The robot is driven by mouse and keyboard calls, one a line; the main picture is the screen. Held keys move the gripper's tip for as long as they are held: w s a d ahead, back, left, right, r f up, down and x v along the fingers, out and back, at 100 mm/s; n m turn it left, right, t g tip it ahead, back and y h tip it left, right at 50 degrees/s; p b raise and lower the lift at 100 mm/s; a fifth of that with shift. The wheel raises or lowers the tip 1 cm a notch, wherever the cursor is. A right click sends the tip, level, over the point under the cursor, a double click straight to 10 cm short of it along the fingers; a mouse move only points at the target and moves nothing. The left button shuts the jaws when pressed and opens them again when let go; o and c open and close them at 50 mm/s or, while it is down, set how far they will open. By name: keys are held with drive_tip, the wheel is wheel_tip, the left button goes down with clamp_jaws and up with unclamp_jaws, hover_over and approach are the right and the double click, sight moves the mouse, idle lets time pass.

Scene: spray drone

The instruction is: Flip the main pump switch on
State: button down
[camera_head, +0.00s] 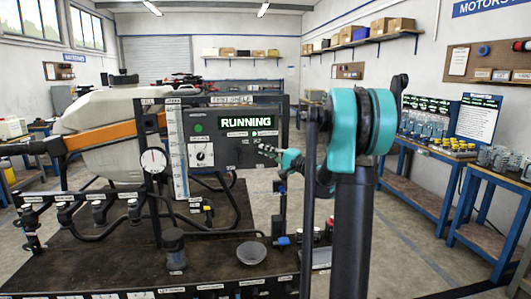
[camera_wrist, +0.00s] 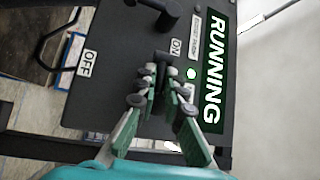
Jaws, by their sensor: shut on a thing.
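The pump switch is a dark lever (camera_wrist: 162,62) on the black control panel (camera_wrist: 122,38). In the wrist view the lever stands at the ON label (camera_wrist: 176,47), away from the OFF label (camera_wrist: 86,62). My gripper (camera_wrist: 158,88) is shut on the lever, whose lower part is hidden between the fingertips. In the head view my gripper (camera_head: 266,150) is at the panel's right side, below the lit display (camera_head: 246,122).
A black handle (camera_wrist: 158,14) juts from the panel near the gripped lever. A pressure gauge (camera_head: 153,161), a bowl (camera_head: 251,253) and a jar (camera_head: 173,250) are on the spray rig. Blue-framed benches (camera_head: 440,192) stand at the right; floor between is clear.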

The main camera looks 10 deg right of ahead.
drive_tip(key=shift+r, duration=0.1)
drive_tip(key=c, duration=1.6)
unclamp_jaws()
drive_tip(key=shift+d, duration=0.1)
drive_tip(key=v, duration=1.2)
drive_tip(key=shift+f, duration=0.25)
